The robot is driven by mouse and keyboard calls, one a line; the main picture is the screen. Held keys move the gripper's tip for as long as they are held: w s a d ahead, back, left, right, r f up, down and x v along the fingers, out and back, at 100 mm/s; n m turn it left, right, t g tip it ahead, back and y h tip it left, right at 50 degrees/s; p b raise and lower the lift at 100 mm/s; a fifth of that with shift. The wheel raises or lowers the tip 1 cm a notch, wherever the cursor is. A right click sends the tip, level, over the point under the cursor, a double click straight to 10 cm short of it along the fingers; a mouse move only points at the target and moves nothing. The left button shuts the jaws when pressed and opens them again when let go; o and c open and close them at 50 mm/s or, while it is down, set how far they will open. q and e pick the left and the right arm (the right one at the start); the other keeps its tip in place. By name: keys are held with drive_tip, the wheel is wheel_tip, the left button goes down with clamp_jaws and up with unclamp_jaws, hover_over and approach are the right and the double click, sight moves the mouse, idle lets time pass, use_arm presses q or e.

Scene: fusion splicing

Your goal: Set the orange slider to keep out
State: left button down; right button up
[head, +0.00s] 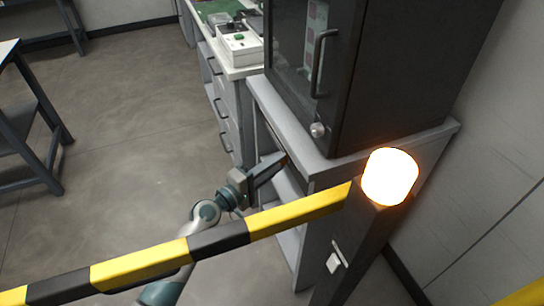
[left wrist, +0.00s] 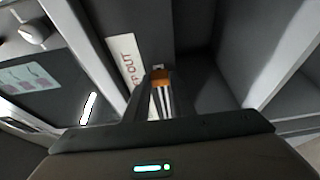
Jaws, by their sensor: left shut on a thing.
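The orange slider (left wrist: 160,76) shows in the left wrist view between the fingertips of my left gripper (left wrist: 158,82). The gripper is shut on it. A white label (left wrist: 127,62) beside the slider shows part of its lettering, ending in "OUT". In the head view my left gripper (head: 282,160) reaches to the front of the grey stand (head: 322,165) under the dark cabinet. The slider and label cannot be made out in the head view. My right gripper is not in view.
A yellow and black barrier bar (head: 220,238) crosses in front of my left arm. It meets a dark post with a glowing lamp (head: 390,177). The dark cabinet (head: 375,80) stands above. A workbench (head: 225,60) with a device is behind.

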use_arm(q)
drive_tip(key=shift+s+d+f, duration=0.1)
drive_tip(key=shift+s+f, duration=0.05)
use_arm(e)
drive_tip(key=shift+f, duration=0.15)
use_arm(q)
drive_tip(key=c, duration=1.5)
unclamp_jaws()
drive_tip(key=shift+s, duration=0.1)
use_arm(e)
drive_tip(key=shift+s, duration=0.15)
use_arm(q)
drive_tip(key=shift+a, duration=0.2)
drive_tip(key=shift+b+v, duration=1.2)
drive_tip(key=shift+v, duration=7.4)
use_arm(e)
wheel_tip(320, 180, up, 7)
use_arm(q)
drive_tip(key=shift+d, duration=0.1)
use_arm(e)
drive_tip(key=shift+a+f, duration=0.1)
